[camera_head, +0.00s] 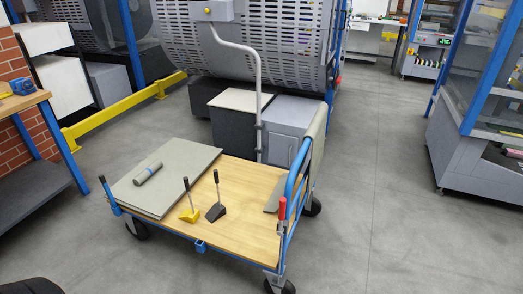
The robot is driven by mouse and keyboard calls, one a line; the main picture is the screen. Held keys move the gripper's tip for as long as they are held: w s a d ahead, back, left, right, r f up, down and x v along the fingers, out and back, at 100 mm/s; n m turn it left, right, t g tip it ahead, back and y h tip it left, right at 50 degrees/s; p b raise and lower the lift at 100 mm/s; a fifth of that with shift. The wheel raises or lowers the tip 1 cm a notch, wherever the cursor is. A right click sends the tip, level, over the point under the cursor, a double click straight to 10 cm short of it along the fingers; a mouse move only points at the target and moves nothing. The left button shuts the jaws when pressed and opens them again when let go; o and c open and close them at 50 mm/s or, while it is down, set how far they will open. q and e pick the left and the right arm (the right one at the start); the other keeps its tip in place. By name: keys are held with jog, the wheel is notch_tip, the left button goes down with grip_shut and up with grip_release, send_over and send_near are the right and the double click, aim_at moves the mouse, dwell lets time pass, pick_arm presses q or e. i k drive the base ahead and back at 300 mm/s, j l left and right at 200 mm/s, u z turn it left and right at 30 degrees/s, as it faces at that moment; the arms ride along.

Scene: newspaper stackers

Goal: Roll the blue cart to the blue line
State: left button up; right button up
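The blue cart (240,195) stands on the floor at the centre of the head view. It has a wooden deck, a blue frame and dark wheels. Its blue upright handle frame (291,182) rises at the right end, with a grey cloth or sheet over its far part. On the deck lie a grey-green board (190,159) with a small roll (148,173) on it, a yellow wedge (190,214) and a black wedge (216,211), each with an upright stick. I see no blue line on the visible floor. Neither of my grippers is in view.
A grey machine with a slotted drum (262,40) and grey cabinets (290,118) stand just behind the cart. A workbench (28,102) and yellow rail (115,108) are at left. A blue-framed machine (463,155) stands at right. The floor (385,205) right of the cart is clear.

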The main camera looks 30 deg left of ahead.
aim_at(251, 192)
jog(key=i+l+u, duration=0.25)
jog(key=u, duration=0.15)
jog(key=i+l+u, duration=0.4)
jog(key=i+l, duration=0.15)
jog(key=i+l+u, duration=0.15)
jog(key=l, duration=0.25)
jog(key=i+l, duration=0.1)
jog(key=l, duration=0.15)
jog(key=i+u, duration=0.05)
